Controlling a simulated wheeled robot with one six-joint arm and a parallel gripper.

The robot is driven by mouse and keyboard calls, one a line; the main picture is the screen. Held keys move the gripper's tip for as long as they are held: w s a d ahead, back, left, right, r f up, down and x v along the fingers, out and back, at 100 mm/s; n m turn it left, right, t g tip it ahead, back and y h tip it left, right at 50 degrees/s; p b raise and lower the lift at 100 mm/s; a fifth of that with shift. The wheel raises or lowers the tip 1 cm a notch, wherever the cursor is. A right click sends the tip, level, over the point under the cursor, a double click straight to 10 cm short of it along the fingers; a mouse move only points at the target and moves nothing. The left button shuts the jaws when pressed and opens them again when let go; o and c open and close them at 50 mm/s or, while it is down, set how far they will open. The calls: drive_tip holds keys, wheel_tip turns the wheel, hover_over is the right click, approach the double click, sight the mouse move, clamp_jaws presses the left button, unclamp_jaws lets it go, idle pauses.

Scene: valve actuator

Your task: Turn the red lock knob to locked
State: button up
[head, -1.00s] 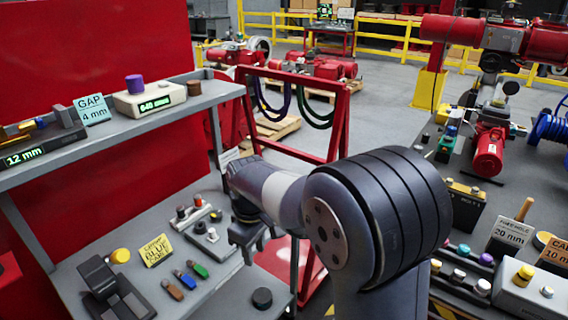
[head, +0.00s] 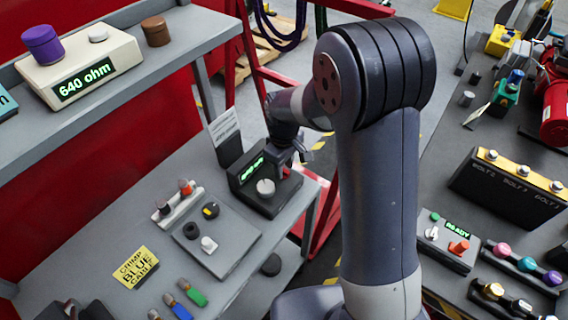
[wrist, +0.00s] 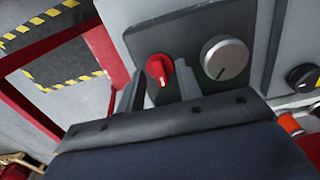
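The red lock knob (wrist: 159,68) shows in the wrist view on the face of a dark box (wrist: 195,30), left of a larger silver knob (wrist: 226,58). My gripper (wrist: 160,85) is open, with one finger on each side of the view of the red knob. The knob shows between the fingertips; I cannot tell whether they touch it. In the head view my gripper (head: 290,155) is over the right part of the dark box (head: 268,203), which has a green display and the silver knob (head: 265,187).
A grey panel (head: 215,250) with small knobs lies left of the box. A grey sign (head: 224,135) stands behind it. A yellow cable card (head: 136,267) is at the left. A shelf with a 640 ohm meter (head: 85,65) is above. A red frame (head: 325,205) stands right of the bench.

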clamp_jaws()
idle(0.4)
